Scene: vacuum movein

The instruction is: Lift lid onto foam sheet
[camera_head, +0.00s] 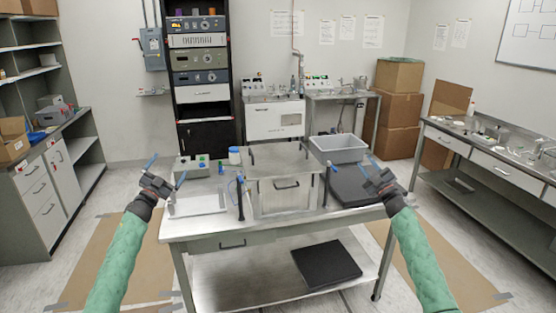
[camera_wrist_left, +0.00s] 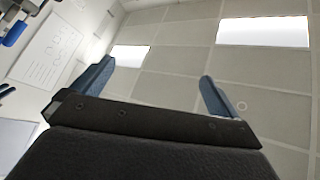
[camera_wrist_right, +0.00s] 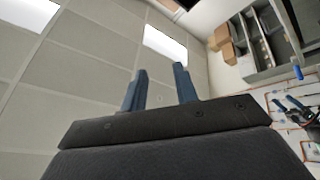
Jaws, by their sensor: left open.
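A metal box (camera_head: 272,202) stands in the middle of the steel table, with a flat grey lid (camera_head: 280,160) on top. Dark handle-like bars show around the lid and box. A dark foam sheet (camera_head: 352,187) lies on the table to the right of the box. My left gripper (camera_head: 167,169) is open and empty, left of the box above the table's left end. My right gripper (camera_head: 367,164) is empty with its fingers a small gap apart, above the right end near the foam sheet. The wrist views show mostly ceiling between the fingers.
A grey bin (camera_head: 338,150) stands behind the foam sheet. A white tray (camera_head: 197,203) and small instruments (camera_head: 192,168) occupy the table's left part. Another dark slab (camera_head: 326,264) lies on the lower shelf. A thin dark post (camera_head: 240,199) stands left of the box.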

